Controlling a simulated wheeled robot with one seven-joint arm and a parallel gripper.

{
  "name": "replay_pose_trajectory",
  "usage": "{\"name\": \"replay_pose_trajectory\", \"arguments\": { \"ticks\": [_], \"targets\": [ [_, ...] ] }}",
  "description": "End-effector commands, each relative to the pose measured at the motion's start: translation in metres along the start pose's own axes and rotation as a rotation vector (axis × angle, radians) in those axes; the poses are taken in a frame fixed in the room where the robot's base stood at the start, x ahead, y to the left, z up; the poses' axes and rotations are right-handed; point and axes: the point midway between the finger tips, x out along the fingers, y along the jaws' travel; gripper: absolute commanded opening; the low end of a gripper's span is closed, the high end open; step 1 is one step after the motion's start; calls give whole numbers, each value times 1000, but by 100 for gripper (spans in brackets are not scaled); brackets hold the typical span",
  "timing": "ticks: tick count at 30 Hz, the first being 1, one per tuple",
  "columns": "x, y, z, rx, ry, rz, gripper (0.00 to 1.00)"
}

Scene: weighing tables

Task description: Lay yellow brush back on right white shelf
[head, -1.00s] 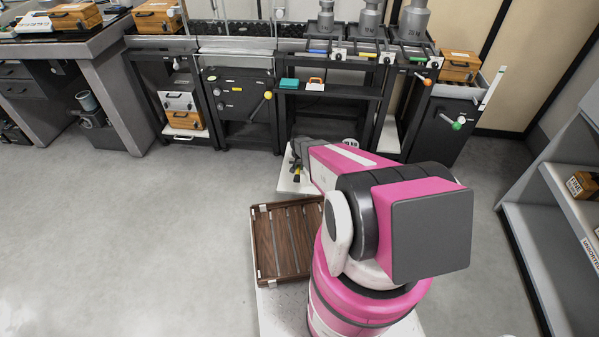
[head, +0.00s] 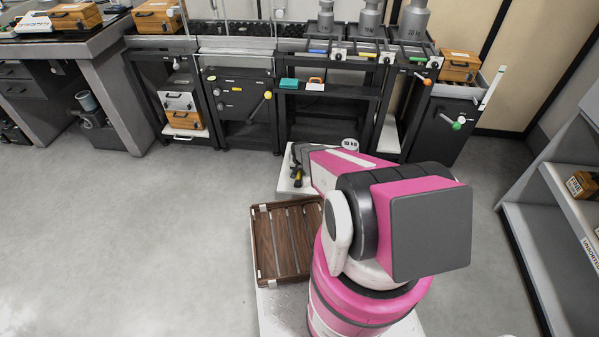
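My gripper (head: 297,168) is small and dark in the head view, at the far end of my pink arm, low over a white surface. A small yellow and dark piece (head: 299,181) shows right at its tip. It may be the yellow brush, but it is too small to tell. The fingers are not clear enough to show whether they are open or shut. A pale shelf unit (head: 565,190) stands at the right edge, with a wide light board and a small brown box on it.
A brown slatted wooden tray (head: 264,246) lies left of my arm. Dark workbenches (head: 238,90) line the back, with grey weights (head: 412,22) and coloured handles on the right part. A grey table (head: 108,52) stands at the left. The grey floor (head: 130,230) on the left is clear.

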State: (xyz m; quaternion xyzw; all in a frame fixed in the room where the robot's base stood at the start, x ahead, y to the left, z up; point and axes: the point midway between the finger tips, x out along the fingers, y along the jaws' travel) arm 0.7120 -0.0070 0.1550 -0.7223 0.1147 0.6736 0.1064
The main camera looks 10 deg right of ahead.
Motion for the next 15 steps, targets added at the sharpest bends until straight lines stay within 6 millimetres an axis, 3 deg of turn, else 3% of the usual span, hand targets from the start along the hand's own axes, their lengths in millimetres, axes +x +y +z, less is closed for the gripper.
{"name": "replay_pose_trajectory", "arguments": {
  "ticks": [8, 15],
  "targets": [
    [-2, 0, 0, 0, 0, 0, 47],
    [-34, 1, 2, 0, 1, 0, 47]
  ]
}}
